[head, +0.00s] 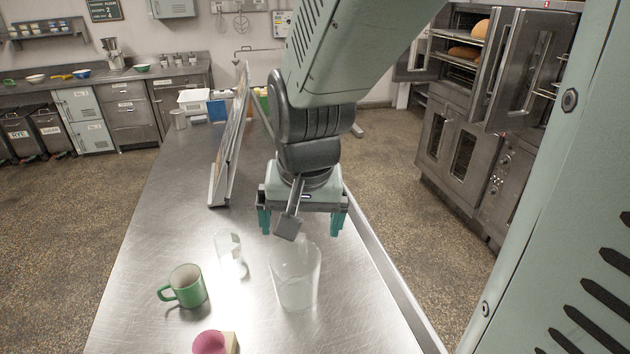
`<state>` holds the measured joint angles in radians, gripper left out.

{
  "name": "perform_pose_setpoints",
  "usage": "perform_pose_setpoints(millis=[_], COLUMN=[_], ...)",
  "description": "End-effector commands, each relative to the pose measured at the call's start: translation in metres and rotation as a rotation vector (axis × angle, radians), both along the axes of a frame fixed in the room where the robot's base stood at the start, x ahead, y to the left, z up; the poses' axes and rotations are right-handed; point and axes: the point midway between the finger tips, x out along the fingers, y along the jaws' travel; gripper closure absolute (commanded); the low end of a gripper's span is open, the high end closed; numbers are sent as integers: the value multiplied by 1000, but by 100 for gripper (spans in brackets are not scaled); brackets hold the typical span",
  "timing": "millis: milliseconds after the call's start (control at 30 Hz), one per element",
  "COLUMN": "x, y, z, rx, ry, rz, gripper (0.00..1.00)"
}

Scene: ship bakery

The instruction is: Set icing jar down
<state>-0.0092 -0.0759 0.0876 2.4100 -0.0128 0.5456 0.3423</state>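A clear, whitish, see-through jar (296,285) stands upright on the steel table (165,225), apparently resting on it; it is likely the icing jar, but I see no label. My gripper (300,233) is above and just behind the jar's rim. Its two green fingers are spread wider than the jar, with no visible contact, and nothing shows held between them. A grey block on my wrist hides part of the space between the fingers. A smaller clear glass (230,255) stands to the left of the jar.
A green mug (187,287) stands at the left and a pink cup (209,343) at the front edge of view. A tilted board (230,140) stands behind my gripper. A raised rail (385,270) runs along the table's right side. The table's left middle is clear.

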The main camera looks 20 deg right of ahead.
Motion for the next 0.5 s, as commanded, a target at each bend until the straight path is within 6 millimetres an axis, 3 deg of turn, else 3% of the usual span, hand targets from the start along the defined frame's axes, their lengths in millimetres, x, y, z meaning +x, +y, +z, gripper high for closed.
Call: perform_pose_setpoints(millis=[33,100,233,333,500], x=[-36,-66,-104,-117,-120], y=[-2,-12,-21,-24,-25], z=[125,125,122,120,120], rx=[-29,-64,-95,-104,-106], ry=[-357,-315,-255,-235,-229], rz=[63,127,216,249,259], gripper=[0,0,0,0,0])
